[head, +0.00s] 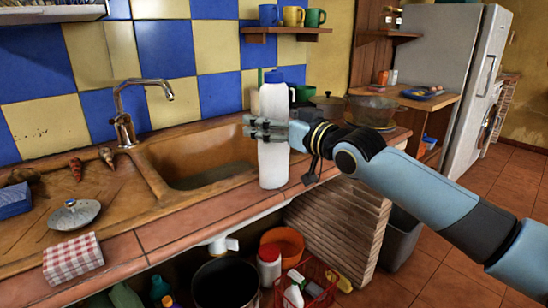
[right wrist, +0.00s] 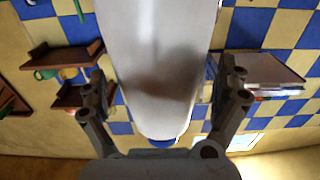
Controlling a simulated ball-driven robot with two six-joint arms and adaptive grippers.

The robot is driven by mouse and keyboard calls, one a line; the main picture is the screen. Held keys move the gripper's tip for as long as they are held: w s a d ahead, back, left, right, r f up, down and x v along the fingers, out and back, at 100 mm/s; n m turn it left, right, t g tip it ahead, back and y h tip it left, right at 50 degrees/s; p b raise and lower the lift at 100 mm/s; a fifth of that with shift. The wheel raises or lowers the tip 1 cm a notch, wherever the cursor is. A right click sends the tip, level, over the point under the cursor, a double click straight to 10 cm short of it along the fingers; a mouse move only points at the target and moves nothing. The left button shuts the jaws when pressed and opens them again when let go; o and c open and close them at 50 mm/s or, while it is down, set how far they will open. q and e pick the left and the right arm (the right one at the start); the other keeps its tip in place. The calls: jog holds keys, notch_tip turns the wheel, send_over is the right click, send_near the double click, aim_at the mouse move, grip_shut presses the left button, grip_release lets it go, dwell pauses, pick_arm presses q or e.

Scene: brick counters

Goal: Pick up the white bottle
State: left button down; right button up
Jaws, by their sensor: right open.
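The white bottle (head: 273,165) with a blue cap stands upright on the tiled counter edge, just right of the sink. My right gripper (head: 262,128) reaches in from the right at the bottle's mid-height. In the right wrist view the bottle (right wrist: 160,60) fills the middle, between the two spread fingers of my right gripper (right wrist: 165,78). The fingers are open, one on each side, with gaps visible beside the bottle. My left gripper is in neither view.
The sink (head: 195,155) and its tap (head: 125,115) are left of the bottle. A pot (head: 328,105) and a glass bowl (head: 372,110) stand behind the gripper. A checked cloth (head: 72,258) and a metal lid (head: 74,214) lie on the left counter.

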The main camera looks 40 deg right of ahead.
jog(key=shift+r, duration=0.1)
jog(key=c, duration=1.2)
jog(key=shift+c, duration=0.2)
